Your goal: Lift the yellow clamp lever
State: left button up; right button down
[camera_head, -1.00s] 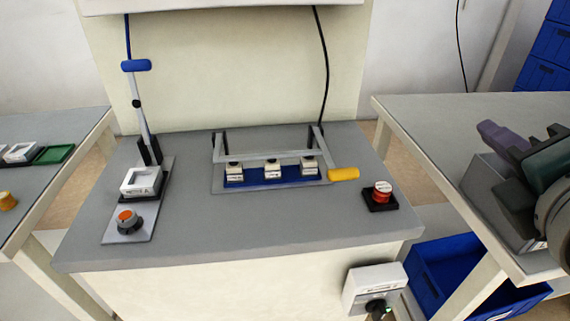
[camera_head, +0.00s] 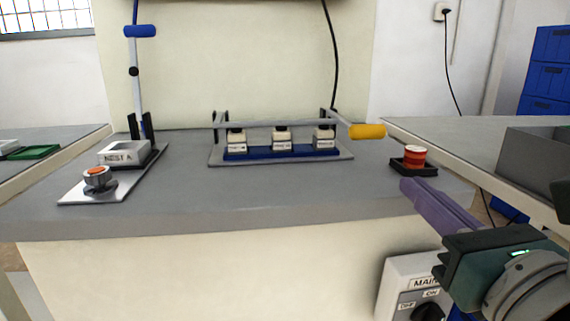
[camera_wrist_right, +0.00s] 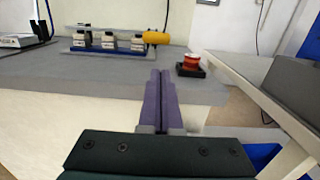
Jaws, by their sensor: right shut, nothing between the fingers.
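The yellow clamp lever (camera_head: 367,132) is a yellow grip at the right end of a grey clamp bar (camera_head: 275,123). The bar lies low across several white blocks on a blue strip (camera_head: 283,151). In the right wrist view the yellow grip (camera_wrist_right: 156,38) is ahead of the fingers, apart from them. My right gripper (camera_head: 404,184) has purple fingers pressed together and empty. It is in front of the table's right edge, below and to the right of the lever. The shut fingertips (camera_wrist_right: 160,73) also show in the right wrist view. My left gripper is not in view.
A red round part (camera_head: 415,155) in a black holder stands close beyond my right fingertips. A white nest block (camera_head: 124,152) and an orange-topped knob (camera_head: 97,177) are at the left, by an upright blue-handled lever (camera_head: 140,31). The table's front middle is clear.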

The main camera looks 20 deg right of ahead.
aim_at(378, 177)
jog(key=x, duration=1)
jog(key=shift+d, duration=0.1)
